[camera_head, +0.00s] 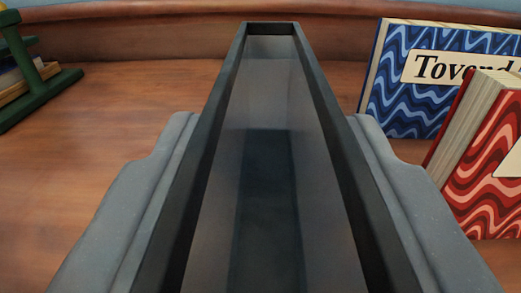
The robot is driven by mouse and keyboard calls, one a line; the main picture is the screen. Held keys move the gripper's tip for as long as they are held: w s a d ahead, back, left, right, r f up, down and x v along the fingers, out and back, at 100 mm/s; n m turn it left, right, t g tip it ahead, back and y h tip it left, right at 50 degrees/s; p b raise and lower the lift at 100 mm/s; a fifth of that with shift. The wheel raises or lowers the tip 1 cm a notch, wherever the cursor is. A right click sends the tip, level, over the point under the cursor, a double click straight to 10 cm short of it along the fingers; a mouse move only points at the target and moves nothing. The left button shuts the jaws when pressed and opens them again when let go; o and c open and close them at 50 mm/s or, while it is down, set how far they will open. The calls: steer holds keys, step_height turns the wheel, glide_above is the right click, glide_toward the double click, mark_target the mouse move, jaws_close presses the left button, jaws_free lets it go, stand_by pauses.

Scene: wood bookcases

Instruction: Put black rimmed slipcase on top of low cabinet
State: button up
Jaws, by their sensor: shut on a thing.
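The black rimmed slipcase (264,85) fills the middle of the view, its narrow dark-edged face running away from me. My gripper (270,130) is shut on it, with one grey finger against its left side and one against its right side. The slipcase's near end runs out of the bottom of the picture. Its underside is hidden, so I cannot tell whether it touches the wood below. I cannot tell whether the brown wooden surface (130,130) around it is the top of the low cabinet.
A blue wavy-patterned book (400,100) and a red wavy-patterned book (487,155) stand close on the right. A green stand (35,90) holding things is at the far left. A raised wooden edge (150,38) runs along the back. The wood left of my gripper is clear.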

mark_target(264, 280)
steer(key=shift+w, duration=0.75)
step_height(264, 280, down, 4)
steer(key=shift+w+r+b, duration=0.1)
steer(key=shift+b, duration=0.6)
steer(key=shift+r, duration=0.1)
steer(key=o, duration=1.3)
steer(key=shift+o, duration=0.2)
